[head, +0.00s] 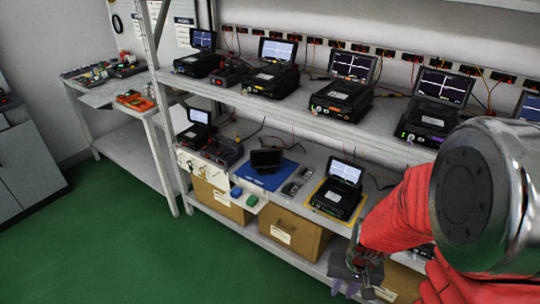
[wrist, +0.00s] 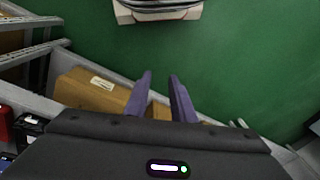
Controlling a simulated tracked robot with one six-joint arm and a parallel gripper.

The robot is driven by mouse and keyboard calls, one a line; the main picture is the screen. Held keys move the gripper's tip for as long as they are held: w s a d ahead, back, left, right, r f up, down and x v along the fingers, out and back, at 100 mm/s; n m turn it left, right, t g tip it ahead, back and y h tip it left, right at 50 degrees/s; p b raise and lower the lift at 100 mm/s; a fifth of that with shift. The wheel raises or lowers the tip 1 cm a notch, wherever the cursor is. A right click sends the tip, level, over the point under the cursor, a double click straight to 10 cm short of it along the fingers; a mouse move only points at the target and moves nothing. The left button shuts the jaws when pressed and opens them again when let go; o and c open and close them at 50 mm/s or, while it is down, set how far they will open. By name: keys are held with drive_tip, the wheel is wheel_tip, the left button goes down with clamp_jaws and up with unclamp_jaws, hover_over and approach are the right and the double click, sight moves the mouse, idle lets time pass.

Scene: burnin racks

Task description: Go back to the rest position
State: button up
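My gripper (head: 346,290) hangs low at the bottom right of the head view, in front of the rack's lower shelf. Its body is dark and its fingers are purple. In the wrist view the two purple fingers (wrist: 160,80) stand apart, with nothing between them. Green floor and a brown box show past and between them. My red-sleeved arm covers the right part of the rack in the head view.
The rack's upper shelf (head: 290,108) holds several devices with screens. The lower shelf carries a blue mat (head: 266,176) and a device on a yellow mat (head: 335,197). Brown boxes (head: 290,232) sit underneath. A side bench (head: 115,97) stands left. The green floor (head: 130,250) is clear.

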drive_tip(key=s+a+r+t, duration=0.1)
drive_tip(key=s+r, duration=0.1)
drive_tip(key=r, duration=0.7)
drive_tip(key=s+a+r+n+t, duration=0.1)
drive_tip(key=s+r+t, duration=0.1)
drive_tip(key=r, duration=0.7)
drive_tip(key=s+a+r+n+t, duration=0.1)
drive_tip(key=s+a+r, duration=0.1)
drive_tip(key=r, duration=0.7)
drive_tip(key=shift+s+t+h, duration=0.3)
drive_tip(key=shift+s+t, duration=0.1)
drive_tip(key=shift+s, duration=0.35)
